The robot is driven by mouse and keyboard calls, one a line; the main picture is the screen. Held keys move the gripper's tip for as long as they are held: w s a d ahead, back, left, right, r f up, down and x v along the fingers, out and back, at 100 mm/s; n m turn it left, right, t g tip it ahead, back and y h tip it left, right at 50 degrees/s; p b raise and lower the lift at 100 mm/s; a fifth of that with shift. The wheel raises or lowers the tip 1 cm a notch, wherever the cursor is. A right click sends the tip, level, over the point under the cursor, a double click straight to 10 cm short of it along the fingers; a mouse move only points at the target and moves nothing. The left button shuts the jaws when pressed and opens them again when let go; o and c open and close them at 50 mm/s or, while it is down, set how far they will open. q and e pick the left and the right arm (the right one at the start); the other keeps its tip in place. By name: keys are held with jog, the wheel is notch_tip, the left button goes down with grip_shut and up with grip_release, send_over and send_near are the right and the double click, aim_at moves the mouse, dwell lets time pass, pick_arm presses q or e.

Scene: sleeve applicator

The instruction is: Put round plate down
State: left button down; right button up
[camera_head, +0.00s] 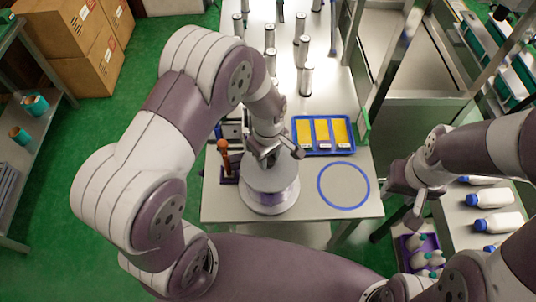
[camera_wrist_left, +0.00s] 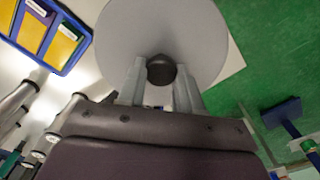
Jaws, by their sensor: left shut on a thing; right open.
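The round plate (camera_head: 257,178) is a light grey disc. In the left wrist view the plate (camera_wrist_left: 118,38) has a dark knob (camera_wrist_left: 160,71) at its middle. My left gripper (camera_head: 270,158) is shut on that knob from above, and its two fingers (camera_wrist_left: 160,85) show on either side of it. Below the plate is a white round body with a purple band (camera_head: 270,202); I cannot tell whether the plate touches it. A blue ring (camera_head: 343,207) is marked on the bare table to the right. My right gripper (camera_head: 405,203) is open and empty, off the table's right side.
A blue tray (camera_head: 323,154) with yellow and purple strips lies behind the ring. An orange-topped tool (camera_head: 223,147) stands left of the plate. Several metal cylinders (camera_head: 307,80) stand at the back of the table. White bottles (camera_head: 490,198) lie at the right. The ring's inside is clear.

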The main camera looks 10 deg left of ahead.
pick_arm(q)
jog(key=shift+f, duration=0.3)
jog(key=c, duration=0.8)
grip_release()
jog(key=shift+o, duration=0.2)
jog(key=shift+r, duration=0.2)
jog(key=shift+w+r+p, duration=0.1)
jog(key=shift+r+p, duration=0.4)
jog(key=shift+r, duration=0.2)
notch_tip(320, 180, up, 11)
jog(key=b, duration=0.3)
jog(key=s+a+f+m+t, duration=0.1)
jog(key=s+a+m, duration=0.6)
jog(key=s+m, duration=0.2)
jog(key=shift+m, duration=1)
jog(key=shift+d, duration=0.1)
